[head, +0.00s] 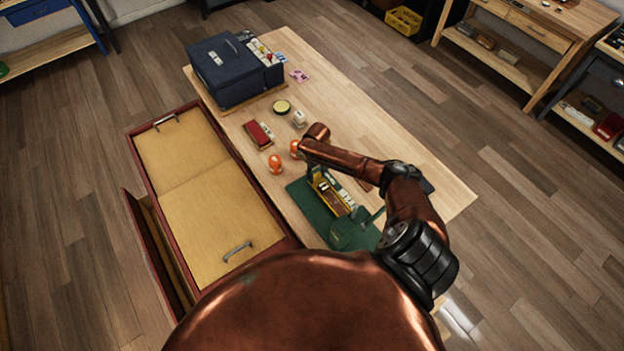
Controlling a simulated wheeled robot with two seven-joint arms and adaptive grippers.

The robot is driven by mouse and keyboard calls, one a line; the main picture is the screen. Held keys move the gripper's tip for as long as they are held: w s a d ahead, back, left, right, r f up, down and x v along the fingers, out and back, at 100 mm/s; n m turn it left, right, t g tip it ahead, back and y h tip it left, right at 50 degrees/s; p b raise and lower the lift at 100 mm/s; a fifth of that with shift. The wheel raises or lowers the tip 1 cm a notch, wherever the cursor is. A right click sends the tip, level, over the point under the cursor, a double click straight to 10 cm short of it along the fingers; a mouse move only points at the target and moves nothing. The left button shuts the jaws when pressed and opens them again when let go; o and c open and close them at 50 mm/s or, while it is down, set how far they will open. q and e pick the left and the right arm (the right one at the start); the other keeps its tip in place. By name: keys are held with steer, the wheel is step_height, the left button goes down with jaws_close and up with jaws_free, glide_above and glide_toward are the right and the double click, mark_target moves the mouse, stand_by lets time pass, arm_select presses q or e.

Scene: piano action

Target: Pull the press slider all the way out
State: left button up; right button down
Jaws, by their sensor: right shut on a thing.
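The green press (348,236) stands on a dark green mat (303,200) at the near end of the table. Its yellow press slider (331,197) is a narrow tray that points up-left out of the press, with dark and pale pieces along it. My right arm reaches over from the right and bends down at the wrist by the slider's outer end. My right gripper (314,168) is small and partly hidden under the wrist; it appears shut on the slider's outer end. The fingertips do not show clearly. My left gripper is not in view.
Two orange objects (275,163), a red box (258,134), a round tin (282,106) and a white piece (299,119) lie left of the arm. A dark blue case (235,72) stands at the far end. A lined red case (200,178) lies alongside the table (375,103).

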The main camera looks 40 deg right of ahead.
steer(key=shift+w+r, duration=0.1)
steer(key=shift+w, duration=0.15)
steer(key=c, duration=1.7)
jaws_free()
steer(key=o, duration=0.4)
steer(key=shift+w, duration=0.1)
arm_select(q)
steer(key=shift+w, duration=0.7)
arm_select(e)
step_height(320, 180, up, 12)
steer(key=shift+f, duration=0.1)
